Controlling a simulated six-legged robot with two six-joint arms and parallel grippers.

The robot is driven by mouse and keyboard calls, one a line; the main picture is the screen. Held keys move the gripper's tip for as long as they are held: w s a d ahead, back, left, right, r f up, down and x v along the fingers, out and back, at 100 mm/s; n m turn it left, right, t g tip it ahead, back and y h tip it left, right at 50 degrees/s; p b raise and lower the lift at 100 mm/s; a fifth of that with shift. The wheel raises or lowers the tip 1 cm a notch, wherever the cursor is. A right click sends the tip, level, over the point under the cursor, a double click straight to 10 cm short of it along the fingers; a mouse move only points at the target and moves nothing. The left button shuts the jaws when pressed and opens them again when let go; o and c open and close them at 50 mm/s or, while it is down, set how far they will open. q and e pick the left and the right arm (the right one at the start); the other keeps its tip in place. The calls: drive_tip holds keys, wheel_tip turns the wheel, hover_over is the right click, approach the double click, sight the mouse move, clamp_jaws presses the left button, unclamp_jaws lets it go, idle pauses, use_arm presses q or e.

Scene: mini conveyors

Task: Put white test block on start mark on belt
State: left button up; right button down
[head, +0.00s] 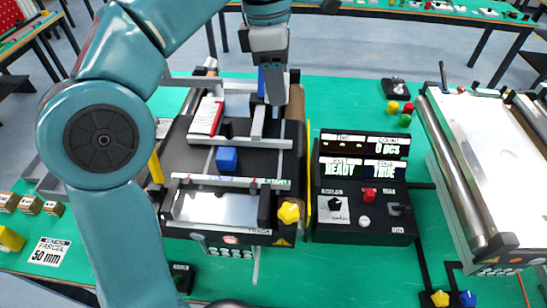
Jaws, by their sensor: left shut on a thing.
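My left gripper (277,98) points down over the back right part of the black belt unit (255,165). Its jaws are shut on a small pale piece (277,113), which looks like the white test block; the fingers hide most of it. A blue strip shows beside the fingers. The belt's start mark (275,183) is a white line with lettering across the front of the belt. A blue cube (227,158) sits on the belt behind that line. The gripper is behind and above the line, apart from it. My right gripper is not in view.
A control box (360,185) with READY and TRUE displays stands right of the belt. A larger roller conveyor (490,150) is at the right. Red, yellow and green pieces (405,120) lie behind the box.

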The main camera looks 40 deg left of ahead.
use_arm(q)
drive_tip(key=b, duration=0.3)
hover_over(278, 167)
wheel_tip(278, 167, down, 14)
drive_tip(key=shift+s+a+r, duration=0.1)
drive_tip(key=shift+s, duration=0.05)
drive_tip(key=shift+s+f, duration=0.1)
drive_tip(key=shift+f, duration=0.3)
drive_tip(key=f, duration=0.3)
drive_tip(key=shift+w+a+f, duration=0.1)
drive_tip(key=shift+w+f, duration=0.1)
drive_tip(key=shift+f, duration=0.4)
drive_tip(key=shift+s, duration=0.1)
drive_tip(key=shift+f, duration=0.2)
drive_tip(key=o, duration=1.1)
drive_tip(key=shift+c, duration=0.2)
